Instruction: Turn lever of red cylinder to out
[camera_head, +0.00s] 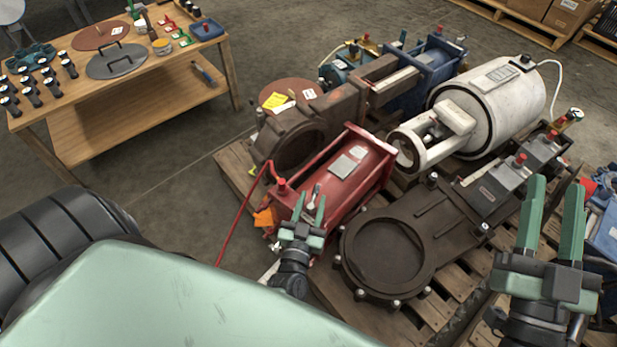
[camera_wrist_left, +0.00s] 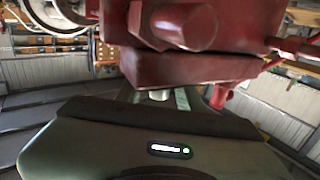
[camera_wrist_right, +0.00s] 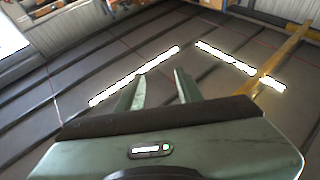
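The red cylinder (camera_head: 350,162) lies on the pallet in the middle of the head view, with a grey label plate on top. A small pale metal lever (camera_head: 316,190) stands at its near end. My left gripper (camera_head: 310,208) is at that end, fingers apart, with the lever showing between or just behind them; contact cannot be told. In the left wrist view, the cylinder's red end block (camera_wrist_left: 185,68) fills the top, and a silver round tip (camera_wrist_left: 159,95) shows between the green fingers. My right gripper (camera_head: 553,215) is open and empty, right of the dark round valve.
A dark gate valve (camera_head: 385,258) lies right of the red cylinder. A brown valve (camera_head: 290,140) and a white cylinder (camera_head: 490,105) lie behind it. A red hose (camera_head: 243,215) runs down on the left. A wooden table (camera_head: 130,105) with parts stands at the back left.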

